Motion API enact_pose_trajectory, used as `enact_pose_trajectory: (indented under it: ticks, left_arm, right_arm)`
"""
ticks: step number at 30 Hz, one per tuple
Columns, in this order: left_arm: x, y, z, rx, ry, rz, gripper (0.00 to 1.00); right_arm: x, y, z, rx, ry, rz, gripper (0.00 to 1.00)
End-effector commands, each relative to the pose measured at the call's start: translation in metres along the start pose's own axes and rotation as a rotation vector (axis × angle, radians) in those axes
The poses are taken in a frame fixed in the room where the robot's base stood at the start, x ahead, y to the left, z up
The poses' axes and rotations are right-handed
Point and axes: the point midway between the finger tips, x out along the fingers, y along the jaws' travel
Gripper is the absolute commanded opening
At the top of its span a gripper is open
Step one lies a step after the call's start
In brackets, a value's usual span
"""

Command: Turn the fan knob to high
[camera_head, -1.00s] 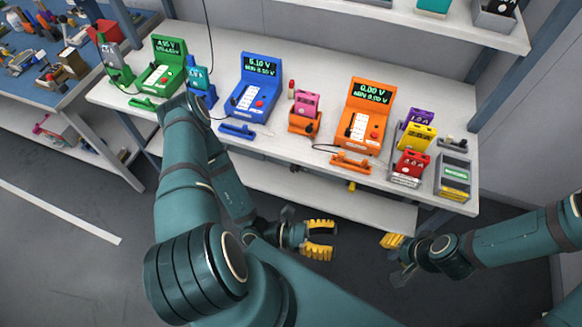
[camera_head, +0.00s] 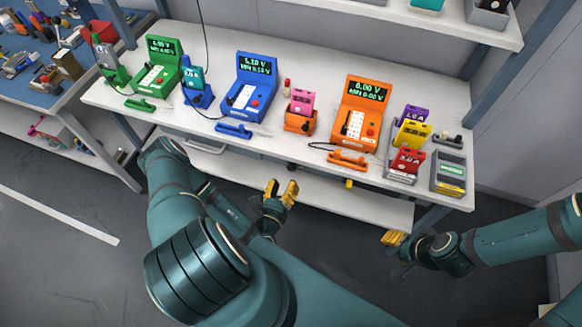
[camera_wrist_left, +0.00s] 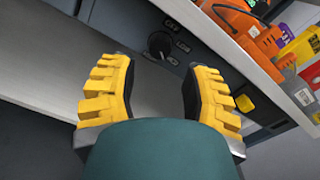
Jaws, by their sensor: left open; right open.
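A round black knob (camera_wrist_left: 160,45) sits on the dark panel under the bench top, with small pale labels around it. In the head view the knob is a small dark spot (camera_head: 291,166) under the bench's front edge. My left gripper (camera_head: 281,189) is open below that edge. In the left wrist view its yellow fingers (camera_wrist_left: 160,75) are spread wide and empty, with the knob ahead between their tips, apart from them. My right gripper (camera_head: 391,252) is open and empty, low in front of the bench's right part.
A yellow knob (camera_head: 348,184) sits under the bench edge, right of the black one; it also shows in the left wrist view (camera_wrist_left: 244,103). Green (camera_head: 158,77), blue (camera_head: 248,90) and orange (camera_head: 361,118) testers stand on the bench (camera_head: 300,62). A lower shelf (camera_head: 330,203) runs beneath.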

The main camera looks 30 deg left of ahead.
Motion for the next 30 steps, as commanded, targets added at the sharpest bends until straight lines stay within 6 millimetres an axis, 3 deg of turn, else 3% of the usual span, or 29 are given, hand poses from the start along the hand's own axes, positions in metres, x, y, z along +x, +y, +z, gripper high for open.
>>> enact_pose_trajectory:
  ticks: [6, 12, 25, 29, 30]
  left_arm:
    - [0.041, -0.001, 0.000, 0.001, -0.001, -0.003, 0.48]
    - [0.063, 0.000, 0.000, 0.000, 0.000, -0.002, 0.48]
    - [0.070, -0.001, 0.000, -0.001, 0.001, -0.001, 0.47]
    - [0.070, -0.001, 0.000, -0.001, 0.001, -0.001, 0.01]
    - [0.070, -0.001, 0.000, -0.001, 0.001, -0.001, 0.00]
  right_arm:
    - [0.003, 0.001, 0.002, -0.001, -0.003, 0.000, 0.47]
    - [0.005, 0.002, 0.003, -0.002, -0.005, -0.001, 0.47]
    - [0.005, 0.002, 0.003, -0.002, -0.006, -0.001, 0.47]
    - [0.005, 0.002, 0.003, -0.002, -0.006, -0.001, 0.47]
    - [0.005, 0.002, 0.003, -0.002, -0.006, -0.001, 0.47]
